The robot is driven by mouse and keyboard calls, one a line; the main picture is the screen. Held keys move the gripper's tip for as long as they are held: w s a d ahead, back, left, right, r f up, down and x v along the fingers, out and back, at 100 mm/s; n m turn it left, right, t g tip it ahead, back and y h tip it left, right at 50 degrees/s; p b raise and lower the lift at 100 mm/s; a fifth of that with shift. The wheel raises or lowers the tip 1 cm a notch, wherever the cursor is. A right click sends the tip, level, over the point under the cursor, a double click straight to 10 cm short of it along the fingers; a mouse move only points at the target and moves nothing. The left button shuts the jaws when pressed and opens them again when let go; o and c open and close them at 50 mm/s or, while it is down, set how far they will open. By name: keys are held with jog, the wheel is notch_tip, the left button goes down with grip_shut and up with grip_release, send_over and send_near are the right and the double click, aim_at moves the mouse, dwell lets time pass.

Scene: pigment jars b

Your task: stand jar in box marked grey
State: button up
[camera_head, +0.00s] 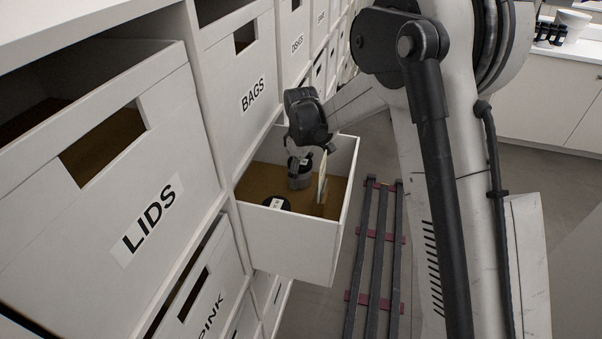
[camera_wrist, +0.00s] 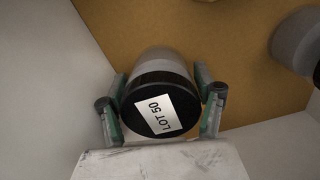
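The LOT 50 jar (camera_wrist: 135,91) has a black lid with a white label and a grey body. It is end-on in the wrist view, over the brown floor of the pulled-out box. My gripper (camera_wrist: 161,100) has a finger against each side of it and looks shut on it. In the head view my gripper (camera_head: 301,150) reaches down into the open box (camera_head: 292,243), with the jar (camera_head: 300,182) beneath it. I cannot tell whether its base touches the floor. The box's front marking is not visible.
A second black-lidded jar (camera_head: 277,203) stands in the same box, near the front wall; it also shows in the wrist view (camera_wrist: 297,40). Closed boxes marked LIDS (camera_head: 150,220), BAGS (camera_head: 252,94) and PINK (camera_head: 206,315) surround it. A dark rail (camera_head: 375,260) lies on the floor to the right.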

jog(key=shift+r, duration=0.15)
notch_tip(320, 180, up, 12)
jog(key=shift+r, duration=0.1)
dwell(0.5)
jog(key=shift+s+d+r, duration=0.15)
jog(key=shift+d+r, duration=0.1)
jog(key=s+d+r+m+t, duration=0.2)
jog(key=s+d+r+m, duration=0.1)
jog(key=s+d+r, duration=0.4)
jog(key=s+d+r+m+t, duration=0.1)
jog(key=s+d+r+m, duration=0.25)
jog(key=s, duration=0.45)
jog(key=s+d+f+m+t, duration=0.1)
jog(key=s+d+m+t, duration=0.1)
jog(key=s, duration=0.7)
jog(key=s+d+f+m+t, duration=0.2)
jog(key=s+d+m, duration=0.2)
jog(key=s+d, duration=0.2)
jog(key=s, duration=0.2)
jog(key=shift+s+d, duration=0.2)
jog(key=shift+s, duration=0.2)
jog(key=shift+f, duration=0.1)
